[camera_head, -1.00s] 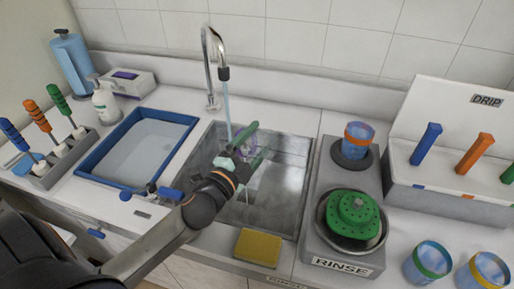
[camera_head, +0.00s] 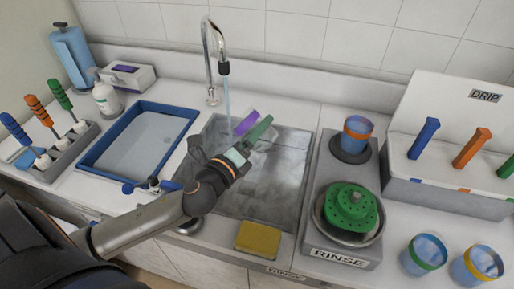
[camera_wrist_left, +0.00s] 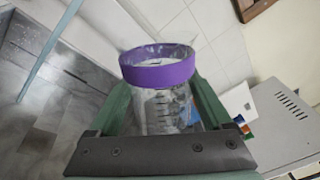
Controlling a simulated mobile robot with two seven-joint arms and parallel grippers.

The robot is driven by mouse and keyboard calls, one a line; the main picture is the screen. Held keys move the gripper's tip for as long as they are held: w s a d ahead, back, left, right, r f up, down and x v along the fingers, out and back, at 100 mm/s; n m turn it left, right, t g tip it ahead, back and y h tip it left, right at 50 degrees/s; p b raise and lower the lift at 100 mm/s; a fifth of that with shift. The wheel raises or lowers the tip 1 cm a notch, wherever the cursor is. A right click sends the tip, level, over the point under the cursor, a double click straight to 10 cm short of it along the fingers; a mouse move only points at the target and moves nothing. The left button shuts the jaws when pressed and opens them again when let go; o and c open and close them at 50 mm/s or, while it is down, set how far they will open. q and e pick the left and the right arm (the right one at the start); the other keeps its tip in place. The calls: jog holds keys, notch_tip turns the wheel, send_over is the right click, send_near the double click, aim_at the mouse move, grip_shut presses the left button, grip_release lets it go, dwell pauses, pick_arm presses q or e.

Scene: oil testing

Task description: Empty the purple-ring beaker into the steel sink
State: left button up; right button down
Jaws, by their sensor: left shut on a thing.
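The purple-ring beaker (camera_wrist_left: 162,105) is clear, with dark graduation marks and a purple band (camera_wrist_left: 158,72) near its rim. My left gripper (camera_head: 256,141) is shut on it over the steel sink (camera_head: 285,175). In the head view the purple ring (camera_head: 246,123) shows tilted beside the green fingers, and the rest of the beaker is mostly hidden. The wrist view shows the beaker between both fingers (camera_wrist_left: 165,115); whether it holds liquid is unclear. The faucet (camera_head: 221,62) runs a thin water stream (camera_head: 227,100) close to the ring. My right gripper is out of view.
A blue-rimmed tray (camera_head: 140,145) lies left of the sink. A yellow sponge (camera_head: 258,239) sits at the front edge. The rinse station (camera_head: 340,257) stands to the right, bearing an orange-ring beaker (camera_head: 357,133) and a green perforated piece (camera_head: 352,207).

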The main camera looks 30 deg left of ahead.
pick_arm(q)
jog(key=m, duration=0.5)
jog(key=shift+r, duration=0.25)
jog(key=m, duration=0.6)
jog(key=shift+r, duration=0.2)
